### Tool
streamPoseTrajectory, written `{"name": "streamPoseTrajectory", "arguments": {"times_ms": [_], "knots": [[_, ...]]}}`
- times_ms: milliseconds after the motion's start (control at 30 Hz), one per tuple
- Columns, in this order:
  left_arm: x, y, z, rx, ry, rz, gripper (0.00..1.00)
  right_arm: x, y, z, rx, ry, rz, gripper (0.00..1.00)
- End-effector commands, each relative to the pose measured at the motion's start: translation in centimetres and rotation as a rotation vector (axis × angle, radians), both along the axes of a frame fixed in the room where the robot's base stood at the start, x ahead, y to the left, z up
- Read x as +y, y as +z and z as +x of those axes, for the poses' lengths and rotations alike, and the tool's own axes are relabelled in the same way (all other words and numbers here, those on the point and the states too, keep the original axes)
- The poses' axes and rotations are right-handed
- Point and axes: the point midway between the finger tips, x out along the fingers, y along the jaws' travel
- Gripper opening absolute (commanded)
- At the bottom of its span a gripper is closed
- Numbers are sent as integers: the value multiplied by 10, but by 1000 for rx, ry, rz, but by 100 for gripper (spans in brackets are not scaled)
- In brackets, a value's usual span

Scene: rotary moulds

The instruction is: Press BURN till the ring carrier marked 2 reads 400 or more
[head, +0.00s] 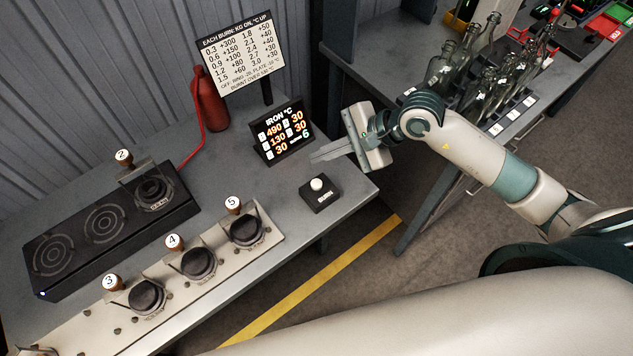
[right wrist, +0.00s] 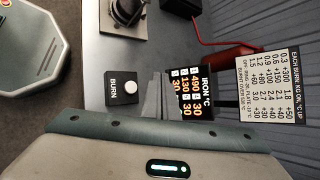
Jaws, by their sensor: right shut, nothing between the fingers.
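The ring carrier marked 2 (head: 152,190) sits at the right end of the black hotplate (head: 78,272), its numbered wooden knob up behind it. The BURN box (head: 322,197) is black with a round white button and stands near the table's right edge; it also shows in the right wrist view (right wrist: 121,98). My left gripper is not in view.
Carriers 3 (head: 146,297), 4 (head: 198,263) and 5 (head: 246,230) sit on a pale rack in front. Glass bottles (head: 490,70) stand on the table at right.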

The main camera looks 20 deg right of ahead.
Motion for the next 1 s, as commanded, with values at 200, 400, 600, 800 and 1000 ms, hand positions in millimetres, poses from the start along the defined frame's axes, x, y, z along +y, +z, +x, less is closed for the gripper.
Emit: {"name": "streamPoseTrajectory", "arguments": {"times_ms": [200,400,600,800,1000], "knots": [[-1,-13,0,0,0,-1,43,0,-25,-1,3,-1,1,0],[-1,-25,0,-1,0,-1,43,0,-50,0,3,-1,1,0],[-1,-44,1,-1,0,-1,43,0,-70,0,1,0,1,0],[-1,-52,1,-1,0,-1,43,0,-77,0,1,0,1,0],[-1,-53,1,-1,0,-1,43,0,-78,0,1,0,1,0]]}}
